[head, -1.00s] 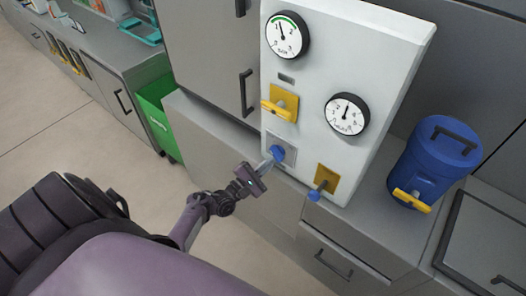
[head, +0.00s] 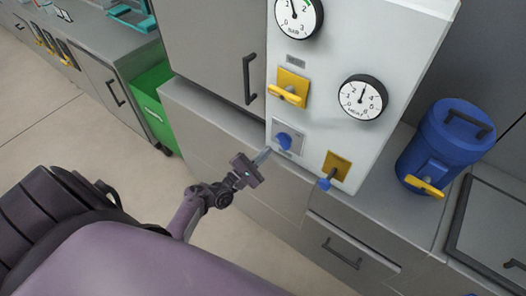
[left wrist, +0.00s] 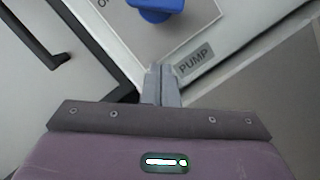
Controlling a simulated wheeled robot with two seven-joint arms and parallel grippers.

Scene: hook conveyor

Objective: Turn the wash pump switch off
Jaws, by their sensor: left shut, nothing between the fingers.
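The wash pump switch is a blue knob (head: 283,140) on a light grey plate (head: 296,147) low on the white panel. The plate's position words are mostly cut off. My right gripper is not in view.
The white panel (head: 330,60) also carries a yellow lever (head: 287,94), a second yellow plate with a blue-tipped handle (head: 332,170) and two round gauges. A blue cooler (head: 455,140) stands at the right. A green bin (head: 158,112) is at the left.

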